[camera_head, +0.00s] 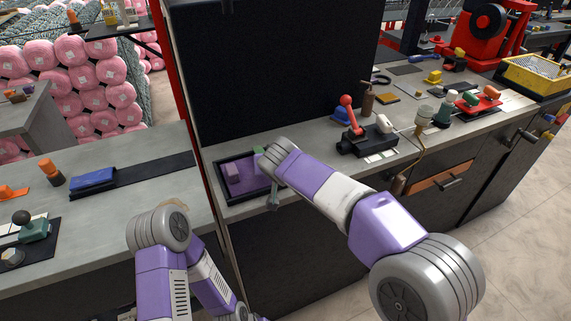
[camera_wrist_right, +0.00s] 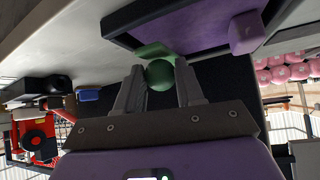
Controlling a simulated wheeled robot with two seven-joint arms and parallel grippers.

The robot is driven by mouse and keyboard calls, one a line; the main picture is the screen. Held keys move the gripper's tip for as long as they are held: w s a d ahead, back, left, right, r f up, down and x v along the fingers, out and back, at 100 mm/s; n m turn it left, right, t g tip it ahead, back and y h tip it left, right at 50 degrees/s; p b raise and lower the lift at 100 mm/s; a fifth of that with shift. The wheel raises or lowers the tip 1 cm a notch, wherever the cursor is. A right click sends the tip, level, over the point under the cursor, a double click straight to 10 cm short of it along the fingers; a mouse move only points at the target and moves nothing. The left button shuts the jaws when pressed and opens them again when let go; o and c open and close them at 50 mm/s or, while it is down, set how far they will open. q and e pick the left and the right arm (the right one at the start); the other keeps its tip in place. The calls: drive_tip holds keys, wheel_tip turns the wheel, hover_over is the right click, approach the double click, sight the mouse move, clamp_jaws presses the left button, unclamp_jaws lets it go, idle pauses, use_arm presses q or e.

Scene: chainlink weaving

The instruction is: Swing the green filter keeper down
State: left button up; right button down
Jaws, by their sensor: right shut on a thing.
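The green filter keeper shows in the right wrist view as a flat light-green piece (camera_wrist_right: 153,50) with a dark-green round knob (camera_wrist_right: 160,75) in front of it. It lies at the edge of a dark-framed tray with a purple inside (camera_wrist_right: 190,38). My right gripper (camera_wrist_right: 157,85) has its two fingers on either side of the knob and is shut on it. In the head view my right wrist covers most of the keeper; a bit of green (camera_head: 257,160) shows at the tray's (camera_head: 222,196) right end. My left arm is at lower left; its gripper is not visible.
To the right stand a black fixture with a red lever (camera_head: 350,115) and several small tools. A blue block (camera_head: 93,179) lies on the left bench.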

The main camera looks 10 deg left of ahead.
drive_tip(key=shift+s+d+f, duration=0.1)
drive_tip(key=shift+f, duration=0.25)
drive_tip(key=c, duration=0.7)
unclamp_jaws()
drive_tip(key=shift+r, duration=0.15)
drive_tip(key=shift+s+r, duration=0.15)
drive_tip(key=shift+r, duration=0.15)
drive_tip(key=p+v, duration=0.1)
drive_tip(key=v, duration=0.6)
drive_tip(key=shift+f, duration=0.1)
